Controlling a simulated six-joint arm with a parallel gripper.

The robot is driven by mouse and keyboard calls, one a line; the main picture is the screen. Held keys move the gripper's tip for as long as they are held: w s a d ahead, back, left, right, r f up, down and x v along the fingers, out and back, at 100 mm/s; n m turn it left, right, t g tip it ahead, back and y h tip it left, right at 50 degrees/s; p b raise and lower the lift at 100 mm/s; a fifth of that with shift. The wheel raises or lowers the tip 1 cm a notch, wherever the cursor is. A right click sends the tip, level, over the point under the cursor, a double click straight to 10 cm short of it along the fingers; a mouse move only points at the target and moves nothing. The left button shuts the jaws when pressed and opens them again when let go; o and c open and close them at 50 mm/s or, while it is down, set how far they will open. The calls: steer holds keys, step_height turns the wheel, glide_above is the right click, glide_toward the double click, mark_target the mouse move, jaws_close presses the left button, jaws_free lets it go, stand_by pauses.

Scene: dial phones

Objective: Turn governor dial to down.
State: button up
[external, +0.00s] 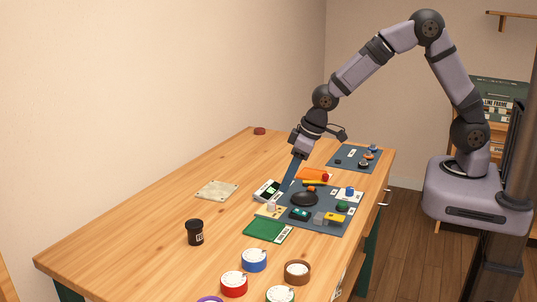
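A dark grey mat (325,228) lies on the wooden table with several small parts on it. A round black disc (304,198) sits near its middle; I cannot tell whether this is the governor dial, and no label is readable. My gripper (285,187) points down from the arm, its dark blue fingers close together at this size. The tips end just left of the black disc, near a small white-and-dark device (267,190). I cannot tell whether they touch anything or whether the fingers are parted.
A second grey mat (343,152) with small parts lies behind. A black cup (195,232), a green board (264,231), a beige square (217,189) and several tape-like rings (234,284) are around the front and left. The table's left half is mostly clear.

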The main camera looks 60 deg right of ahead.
mark_target(272, 203)
steer(key=shift+w+a+r+p+x, duration=0.15)
steer(key=shift+a+p+x, duration=0.1)
steer(key=shift+x, duration=1.1)
steer(key=shift+w+a+p+x, duration=0.15)
steer(key=shift+p+x, duration=0.1)
steer(key=shift+x, duration=1.05)
steer(key=shift+w+a+r+p+x, duration=0.15)
steer(key=shift+p+x, duration=0.1)
steer(key=shift+x, duration=1.1)
steer(key=shift+f, duration=0.1)
jaws_close()
